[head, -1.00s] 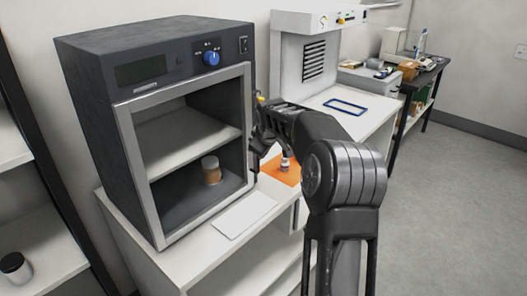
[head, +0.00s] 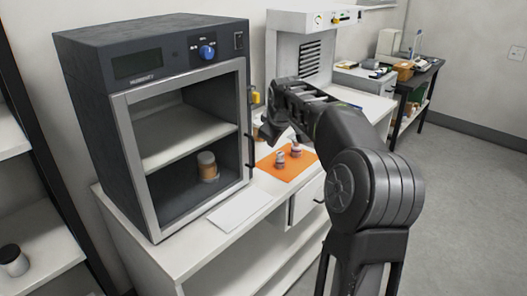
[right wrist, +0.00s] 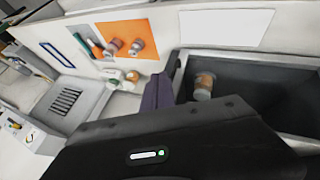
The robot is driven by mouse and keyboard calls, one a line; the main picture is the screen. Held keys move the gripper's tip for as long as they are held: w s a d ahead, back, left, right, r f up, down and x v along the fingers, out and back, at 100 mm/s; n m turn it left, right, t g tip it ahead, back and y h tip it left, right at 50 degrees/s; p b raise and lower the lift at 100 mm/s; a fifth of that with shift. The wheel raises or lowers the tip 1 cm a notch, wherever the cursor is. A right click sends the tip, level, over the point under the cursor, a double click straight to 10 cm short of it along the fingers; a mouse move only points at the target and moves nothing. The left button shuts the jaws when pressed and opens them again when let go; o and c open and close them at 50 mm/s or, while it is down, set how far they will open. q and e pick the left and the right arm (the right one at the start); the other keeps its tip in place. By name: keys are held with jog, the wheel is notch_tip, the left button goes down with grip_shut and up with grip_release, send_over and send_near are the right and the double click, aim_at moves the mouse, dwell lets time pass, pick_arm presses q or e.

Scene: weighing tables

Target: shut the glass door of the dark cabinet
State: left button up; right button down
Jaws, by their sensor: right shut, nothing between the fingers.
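The dark cabinet (head: 85,80) stands on a white table at the left in the head view. Its glass door (head: 131,165) has a pale metal frame and lies against the cabinet front, with no clear gap showing. A dark handle (head: 250,151) is on the door's right side. A brown jar with a pale lid (head: 207,167) shows inside through the glass, and also in the right wrist view (right wrist: 204,87). My right gripper (head: 266,136) is shut and empty, just right of the door's handle edge and apart from it. My left gripper is out of view.
An orange mat (head: 273,172) with small jars (head: 296,150) lies right of the cabinet. A white sheet (head: 240,209) lies in front of it. A white machine (head: 284,52) stands behind my right arm. Open floor is at the right.

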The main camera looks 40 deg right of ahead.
jog(key=shift+s+d+r, duration=0.1)
jog(key=shift+s+r, duration=0.9)
jog(key=shift+r, duration=0.2)
jog(key=shift+s, duration=0.1)
